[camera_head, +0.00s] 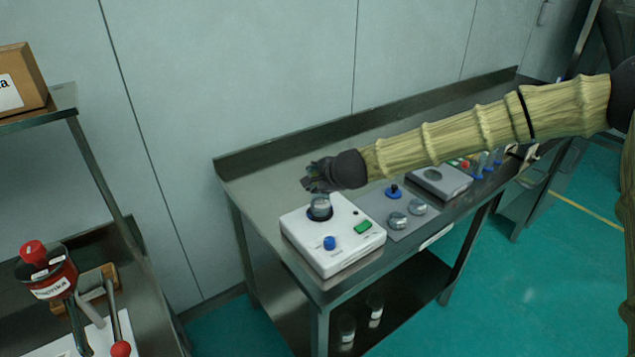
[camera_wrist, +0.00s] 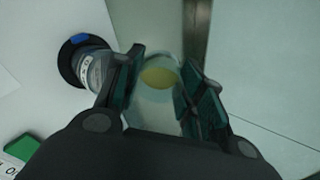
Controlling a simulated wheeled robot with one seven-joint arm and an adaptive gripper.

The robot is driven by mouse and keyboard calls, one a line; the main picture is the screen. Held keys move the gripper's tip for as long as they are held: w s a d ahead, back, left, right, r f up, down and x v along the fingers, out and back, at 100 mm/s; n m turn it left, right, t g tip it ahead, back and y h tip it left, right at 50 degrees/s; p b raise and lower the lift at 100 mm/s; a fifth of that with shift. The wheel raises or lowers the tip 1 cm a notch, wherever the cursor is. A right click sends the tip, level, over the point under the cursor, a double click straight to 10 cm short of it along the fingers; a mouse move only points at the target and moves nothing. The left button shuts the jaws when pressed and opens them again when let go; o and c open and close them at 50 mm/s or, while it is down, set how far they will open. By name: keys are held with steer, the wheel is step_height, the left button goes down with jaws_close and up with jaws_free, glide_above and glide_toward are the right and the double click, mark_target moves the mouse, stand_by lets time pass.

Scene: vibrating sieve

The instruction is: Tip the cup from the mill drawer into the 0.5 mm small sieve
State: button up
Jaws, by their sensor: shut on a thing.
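My gripper (camera_head: 318,181) is at the far left end of the arm, just above and behind the small sieve (camera_head: 320,207) on the white shaker (camera_head: 333,240). In the wrist view my gripper (camera_wrist: 164,88) is shut on a clear cup (camera_wrist: 155,105), with yellowish material (camera_wrist: 160,76) visible in it. The small sieve also shows in the wrist view (camera_wrist: 92,68), left of the fingers, as a clear cylinder in a black ring. Its label is too small to read. The cup is apart from the sieve in the wrist view and mostly hidden in the head view.
Two round metal pieces (camera_head: 397,221) lie on a grey mat (camera_head: 375,208) right of the shaker. A scale (camera_head: 440,181) stands farther right. The bench's raised back edge (camera_head: 290,145) runs behind my gripper. A red mill (camera_head: 48,275) is on the left bench.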

steer(key=shift+s+d+f+t+y+b, duration=0.2)
steer(key=shift+t+y+b, duration=0.45)
steer(key=shift+b, duration=3.6)
steer(key=shift+s+d+f+t+y+b, duration=0.1)
steer(key=shift+f+t+y+b, duration=0.5)
steer(key=shift+b, duration=3.6)
steer(key=shift+s+d+r+m+t+y+b, duration=0.2)
steer(key=shift+t+b, duration=0.5)
steer(key=shift+b, duration=2.5)
steer(key=shift+s+a+f+m+t+y+b, duration=0.1)
steer(key=shift+t+y+b, duration=0.45)
steer(key=shift+b, duration=2.6)
steer(key=shift+s+d+r+m+t+b, duration=0.1)
steer(key=shift+t+b, duration=0.8)
steer(key=shift+b, duration=2.3)
